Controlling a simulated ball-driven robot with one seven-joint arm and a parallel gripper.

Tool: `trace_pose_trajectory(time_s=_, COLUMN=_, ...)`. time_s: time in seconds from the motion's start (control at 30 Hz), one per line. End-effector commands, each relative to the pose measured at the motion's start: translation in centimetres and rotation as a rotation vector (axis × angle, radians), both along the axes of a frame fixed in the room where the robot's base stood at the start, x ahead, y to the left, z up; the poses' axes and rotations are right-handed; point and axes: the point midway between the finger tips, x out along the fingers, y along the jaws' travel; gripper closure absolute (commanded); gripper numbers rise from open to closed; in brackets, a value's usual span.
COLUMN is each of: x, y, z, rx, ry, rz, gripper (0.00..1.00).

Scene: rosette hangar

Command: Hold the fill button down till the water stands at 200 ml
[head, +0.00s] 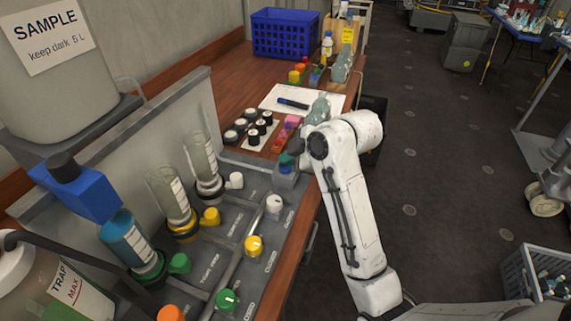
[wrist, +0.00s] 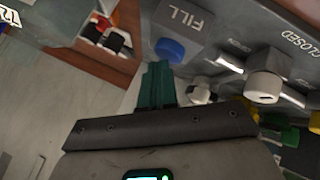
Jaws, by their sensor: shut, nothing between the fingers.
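The blue fill button (wrist: 169,50) sits on a grey block beside the word FILL in the wrist view. In the head view the button (head: 286,169) shows just under my fingertips. My gripper (wrist: 157,78) has its teal fingers shut and empty, with their tips close to the button's edge; I cannot tell whether they touch it. It also shows in the head view (head: 287,159). Three clear cylinders stand on the grey panel: one with blue liquid (head: 126,238), one with a yellow base (head: 169,194) and one with a white fitting (head: 202,158). Their scale readings are too small to read.
White (head: 274,203), yellow (head: 254,245) and green (head: 227,299) knobs line the panel's front. A SAMPLE tank (head: 60,75) stands at the back left. Black-capped jars, a white tray (head: 272,98) and a blue crate (head: 286,35) lie beyond.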

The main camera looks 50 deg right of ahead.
Motion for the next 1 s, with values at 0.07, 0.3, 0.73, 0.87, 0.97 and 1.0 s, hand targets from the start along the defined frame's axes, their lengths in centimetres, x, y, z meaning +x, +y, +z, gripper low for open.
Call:
trace_pose_trajectory(time_s=0.07, x=0.0, y=0.0, z=-0.1, rx=0.001, ry=0.002, rz=0.0, gripper=1.0)
trace_pose_trajectory(time_s=0.3, x=0.0, y=0.0, z=0.8, rx=0.0, ry=0.002, rz=0.001, gripper=1.0)
trace_pose_trajectory(time_s=0.73, x=0.0, y=0.0, z=1.8, rx=0.0, ry=0.001, rz=0.001, gripper=1.0)
trace_pose_trajectory(time_s=0.87, x=0.0, y=0.0, z=1.8, rx=0.0, ry=0.001, rz=0.001, gripper=1.0)
trace_pose_trajectory(time_s=0.97, x=0.0, y=0.0, z=2.1, rx=0.0, ry=0.001, rz=0.001, gripper=1.0)
trace_pose_trajectory(time_s=1.0, x=0.0, y=0.0, z=2.3, rx=0.0, ry=0.0, rz=0.0, gripper=1.0)
